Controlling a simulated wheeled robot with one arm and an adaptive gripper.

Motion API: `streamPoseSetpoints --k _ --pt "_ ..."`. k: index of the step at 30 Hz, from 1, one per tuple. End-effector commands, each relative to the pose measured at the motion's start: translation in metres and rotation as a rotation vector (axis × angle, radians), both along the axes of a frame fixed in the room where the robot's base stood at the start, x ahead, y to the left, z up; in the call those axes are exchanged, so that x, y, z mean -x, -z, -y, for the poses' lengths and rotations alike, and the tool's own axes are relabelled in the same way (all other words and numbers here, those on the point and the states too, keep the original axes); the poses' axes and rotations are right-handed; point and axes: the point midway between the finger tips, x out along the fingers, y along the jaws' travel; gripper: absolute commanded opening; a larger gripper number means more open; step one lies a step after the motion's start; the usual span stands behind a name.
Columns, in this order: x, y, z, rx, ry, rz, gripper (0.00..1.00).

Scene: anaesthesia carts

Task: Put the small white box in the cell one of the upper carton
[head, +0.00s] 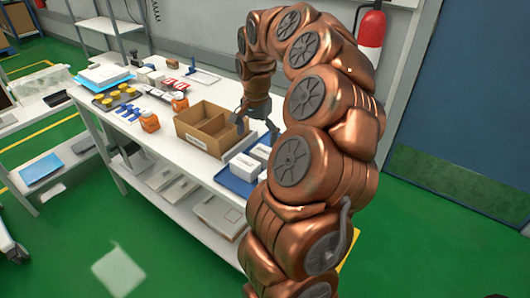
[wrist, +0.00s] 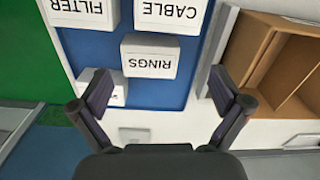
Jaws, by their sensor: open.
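My gripper (head: 258,127) is open and empty, above the bench beside the carton; in the wrist view its fingers (wrist: 161,92) are spread wide. A small white box marked RINGS (wrist: 150,56) lies on a blue tray, between and beyond the fingertips in that view. Another white box (wrist: 117,93) is partly hidden by the left finger. The open brown carton (head: 190,134) has a divider making compartments; it also shows at the right of the wrist view (wrist: 250,46).
The blue tray (head: 232,184) stands just right of the carton, partly behind my arm. Orange jars (head: 150,121), yellow-topped items (head: 118,98) and blue items (head: 129,113) crowd the bench to the left. A red extinguisher (head: 371,28) hangs behind my arm.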

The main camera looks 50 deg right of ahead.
Motion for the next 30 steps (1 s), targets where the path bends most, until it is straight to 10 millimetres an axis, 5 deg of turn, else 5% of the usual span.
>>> streamPoseSetpoints --k 6,30 --pt "0.007 0.006 0.028 0.005 0.107 -0.006 1.00" --pt "0.011 0.079 0.024 0.007 0.106 -0.005 1.00"
